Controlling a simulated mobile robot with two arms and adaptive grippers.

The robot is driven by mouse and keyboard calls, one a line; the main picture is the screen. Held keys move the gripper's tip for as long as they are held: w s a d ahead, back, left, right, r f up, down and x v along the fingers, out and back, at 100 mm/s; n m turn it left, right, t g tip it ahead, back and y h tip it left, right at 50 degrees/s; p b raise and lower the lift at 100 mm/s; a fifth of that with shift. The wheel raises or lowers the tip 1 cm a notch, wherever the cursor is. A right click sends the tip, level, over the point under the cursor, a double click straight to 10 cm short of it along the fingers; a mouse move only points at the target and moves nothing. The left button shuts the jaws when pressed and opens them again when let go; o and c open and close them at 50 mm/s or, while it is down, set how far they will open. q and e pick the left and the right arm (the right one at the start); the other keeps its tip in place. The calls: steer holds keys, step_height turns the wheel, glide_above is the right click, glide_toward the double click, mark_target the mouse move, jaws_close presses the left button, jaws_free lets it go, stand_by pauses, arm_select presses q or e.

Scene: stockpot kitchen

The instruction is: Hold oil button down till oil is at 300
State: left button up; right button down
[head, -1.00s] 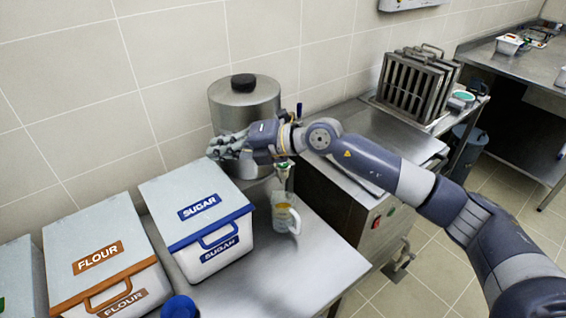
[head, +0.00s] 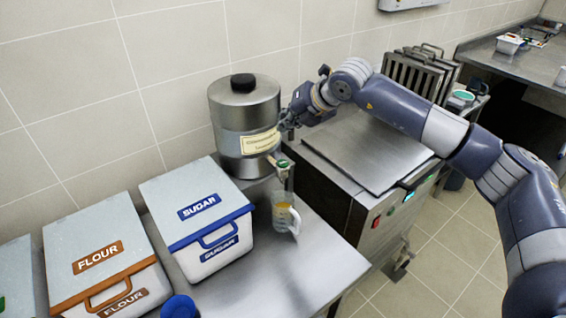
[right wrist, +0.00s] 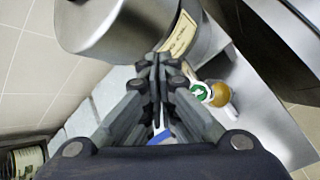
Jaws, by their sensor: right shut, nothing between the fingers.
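The steel oil dispenser (head: 244,112) stands against the wall, with a cream label and a black lid knob. Its green button (head: 283,163) sits on the tap at the front right, and shows as a green disc in the right wrist view (right wrist: 199,91). A clear measuring jug (head: 284,214) with amber liquid stands under the tap; its level cannot be read. My right gripper (head: 287,125) is shut and empty, right of the dispenser and above the button, apart from it. In the right wrist view its fingertips (right wrist: 158,62) meet near the dispenser's base. My left gripper is not in view.
A sugar bin (head: 207,217) and a flour bin (head: 104,262) stand left on the steel counter (head: 300,258). A blue round lid (head: 180,307) is at the front. A steel machine with a flat top (head: 367,150) is at right, with racks (head: 415,75) behind.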

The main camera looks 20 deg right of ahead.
steer(key=b, duration=0.3)
glide_above(286, 162)
step_height(286, 162, down, 8)
steer(key=shift+w+r, duration=0.1)
steer(key=shift+r, duration=0.1)
steer(key=shift+f+b, duration=0.6)
stand_by(0.8)
steer(key=shift+f+b, duration=0.4)
steer(key=shift+b, duration=0.3)
steer(key=shift+f+b, duration=0.55)
steer(key=shift+b, duration=0.1)
stand_by(0.5)
steer(key=shift+r, duration=0.1)
stand_by(0.3)
steer(key=shift+r, duration=0.85)
steer(key=shift+p, duration=0.3)
steer(key=shift+r+p, duration=0.95)
steer(key=shift+r, duration=1.6)
